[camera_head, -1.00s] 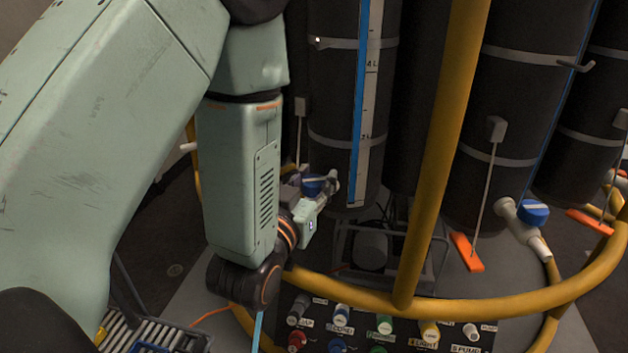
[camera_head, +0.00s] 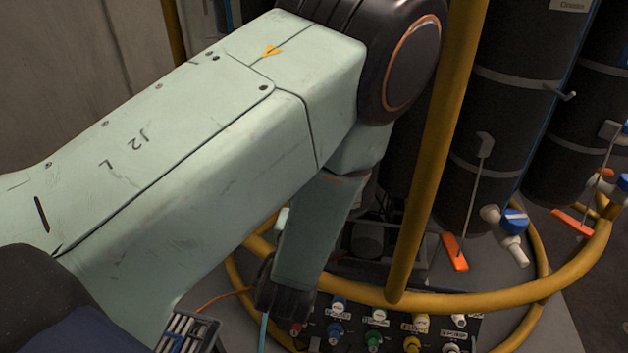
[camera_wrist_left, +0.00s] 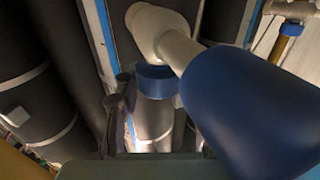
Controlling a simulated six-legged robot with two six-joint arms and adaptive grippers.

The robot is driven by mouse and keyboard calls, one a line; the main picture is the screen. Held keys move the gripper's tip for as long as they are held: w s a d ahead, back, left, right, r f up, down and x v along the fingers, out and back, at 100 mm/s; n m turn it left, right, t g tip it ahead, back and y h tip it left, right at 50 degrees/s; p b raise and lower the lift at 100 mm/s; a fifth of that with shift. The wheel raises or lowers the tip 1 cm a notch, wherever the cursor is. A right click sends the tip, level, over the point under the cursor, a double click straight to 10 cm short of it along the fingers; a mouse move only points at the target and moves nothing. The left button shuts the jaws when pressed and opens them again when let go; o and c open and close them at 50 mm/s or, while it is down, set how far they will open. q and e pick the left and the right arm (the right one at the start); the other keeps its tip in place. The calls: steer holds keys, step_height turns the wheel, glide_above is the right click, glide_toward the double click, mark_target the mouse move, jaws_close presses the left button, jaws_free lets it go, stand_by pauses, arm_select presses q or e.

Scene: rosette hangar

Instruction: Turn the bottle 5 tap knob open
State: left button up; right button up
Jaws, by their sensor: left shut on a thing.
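In the left wrist view a blue tap knob (camera_wrist_left: 157,80) sits against a pale pipe fitting (camera_wrist_left: 160,30). My left gripper (camera_wrist_left: 155,97) is shut on this knob; a dark finger shows at its left side and the other finger is mostly hidden. No bottle number can be read on it. My right gripper is in neither view.
A large blue cylinder (camera_wrist_left: 250,110) fills the wrist view's right side, close to the camera. In the head view a yellow rail (camera_head: 430,160) stands before the dark bottles. Another blue-knobbed tap (camera_head: 514,220) is at right, and a valve panel (camera_head: 390,330) lies below.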

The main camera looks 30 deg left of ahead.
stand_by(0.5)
arm_select(q)
steer(key=o, duration=1.2)
steer(key=shift+f+b, duration=0.15)
steer(key=shift+b, duration=0.65)
steer(key=m+h+b, duration=0.1)
steer(key=h+b, duration=0.1)
steer(key=b, duration=0.3)
steer(key=shift+t, duration=0.3)
steer(key=shift+m+h+b, duration=0.4)
steer(key=shift+h+b, duration=0.1)
steer(key=shift+b, duration=0.15)
steer(key=shift+m+h, duration=0.3)
steer(key=shift+h+b, duration=0.3)
